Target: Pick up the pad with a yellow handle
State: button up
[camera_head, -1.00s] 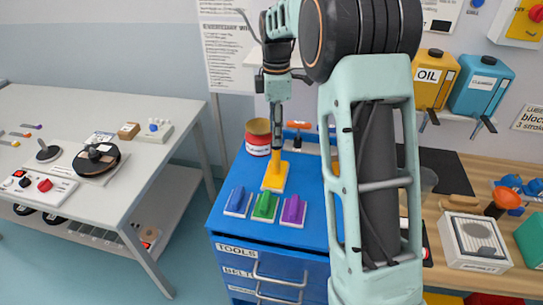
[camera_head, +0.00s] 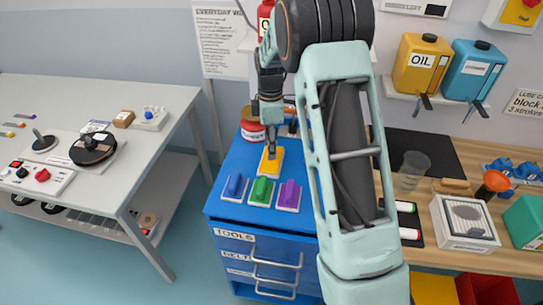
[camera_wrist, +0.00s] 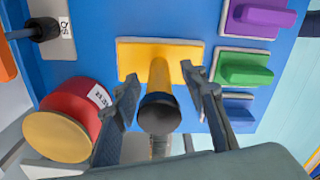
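The pad with a yellow handle (camera_head: 265,167) lies flat on the blue cabinet top, behind a row of three smaller pads. In the wrist view, its yellow face (camera_wrist: 131,56) shows, and its handle (camera_wrist: 159,76) stands up toward the camera with a dark round end. My gripper (camera_head: 271,153) is above the pad, pointing down. In the wrist view, the two fingers of my gripper (camera_wrist: 165,103) are open, one on each side of the handle, with gaps between. The handle is mostly hidden by the gripper in the head view.
Blue (camera_head: 235,186), green (camera_head: 262,190) and purple (camera_head: 288,195) pads sit in front of the yellow one. A red can with a yellowish lid (camera_wrist: 65,125) stands close beside my left finger in the wrist view. A workbench (camera_head: 440,255) stands at the right.

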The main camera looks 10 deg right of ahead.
grip_shut()
dwell(0.5)
jog(key=shift+r, duration=0.45)
notch_tip(320, 180, up, 2)
jog(key=shift+r, duration=0.2)
jog(key=s+r+b, duration=0.3)
jog(key=s+r, duration=0.6)
jog(key=s, duration=0.5)
jog(key=shift+r, duration=0.4)
